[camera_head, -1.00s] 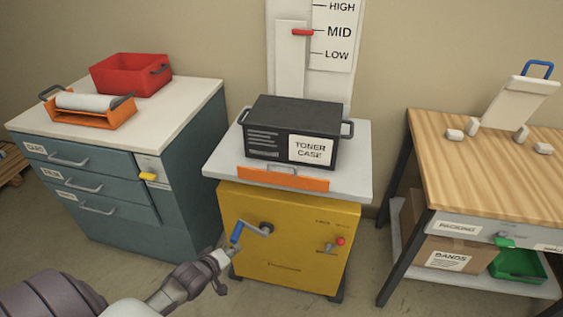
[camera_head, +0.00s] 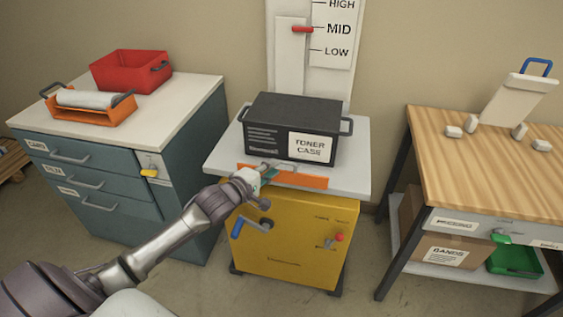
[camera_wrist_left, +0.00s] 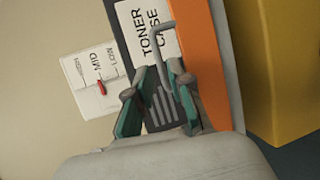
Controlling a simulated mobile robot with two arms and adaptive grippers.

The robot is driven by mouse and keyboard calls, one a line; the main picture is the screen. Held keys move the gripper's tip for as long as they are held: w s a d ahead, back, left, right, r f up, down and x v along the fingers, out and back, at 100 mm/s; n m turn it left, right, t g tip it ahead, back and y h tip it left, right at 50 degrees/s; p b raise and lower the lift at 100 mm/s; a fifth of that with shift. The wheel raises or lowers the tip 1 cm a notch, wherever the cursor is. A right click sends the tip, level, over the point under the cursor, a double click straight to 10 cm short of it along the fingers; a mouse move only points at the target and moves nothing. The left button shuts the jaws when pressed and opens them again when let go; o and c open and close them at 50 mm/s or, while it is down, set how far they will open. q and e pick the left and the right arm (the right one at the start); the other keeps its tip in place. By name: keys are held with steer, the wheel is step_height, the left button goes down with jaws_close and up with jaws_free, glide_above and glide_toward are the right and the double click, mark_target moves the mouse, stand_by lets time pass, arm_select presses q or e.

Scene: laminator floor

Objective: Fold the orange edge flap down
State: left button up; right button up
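The orange edge flap (camera_head: 312,182) stands along the front edge of the grey top of the yellow cabinet (camera_head: 290,235). It also shows in the left wrist view as an orange strip (camera_wrist_left: 200,55), with its grey handle (camera_wrist_left: 158,45) beside it. My left gripper (camera_head: 272,171) is at the flap's left half, by the handle. In the left wrist view its two green fingers (camera_wrist_left: 160,72) are apart, with the handle bar at or between their tips; I cannot tell whether they touch it. My right gripper is not in view.
A black toner case (camera_head: 275,122) sits on the grey top (camera_head: 357,165) just behind the flap. A crank with a blue grip (camera_head: 237,228) and a red-knobbed lever (camera_head: 338,238) stick out of the cabinet front. A drawer unit (camera_head: 190,150) stands left, a wooden table (camera_head: 480,180) right.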

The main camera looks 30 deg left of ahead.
mark_target(282, 162)
arm_select(q)
steer(key=x, duration=0.5)
steer(key=shift+w, duration=0.15)
jaws_close()
